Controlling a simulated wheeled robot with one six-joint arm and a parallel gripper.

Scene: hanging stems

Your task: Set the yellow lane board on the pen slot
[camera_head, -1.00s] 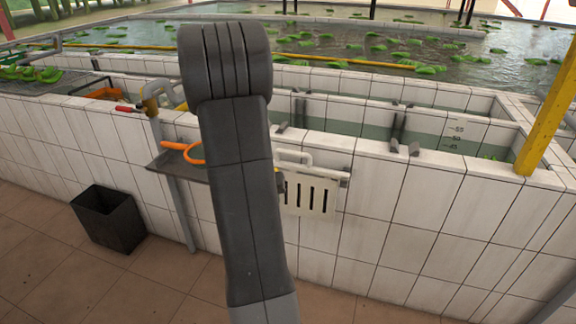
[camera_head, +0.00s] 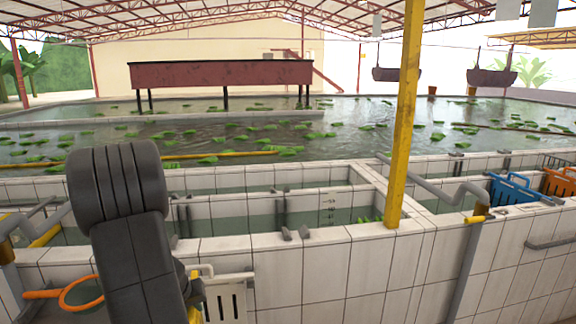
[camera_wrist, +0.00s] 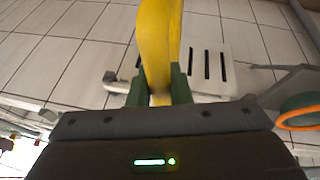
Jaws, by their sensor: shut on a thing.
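My gripper (camera_wrist: 160,88) has green fingers shut on a yellow piece, taken to be the yellow lane board (camera_wrist: 158,40), which stretches away from the fingers in the wrist view. In the head view a bit of yellow (camera_head: 195,298) shows beside my dark arm, which hides the gripper and most of the piece. Grey upright guides (camera_head: 286,234) stand in pairs on the walls of the tiled pens; I cannot tell which is the pen slot. The held piece is apart from these guides.
A white slotted board (camera_head: 228,298) with a handle hangs on the outer tiled wall. An orange hoop (camera_head: 82,292) lies left of my arm. A yellow post (camera_head: 405,130) rises from the wall. Blue (camera_head: 513,190) and orange crates (camera_head: 560,182) stand right.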

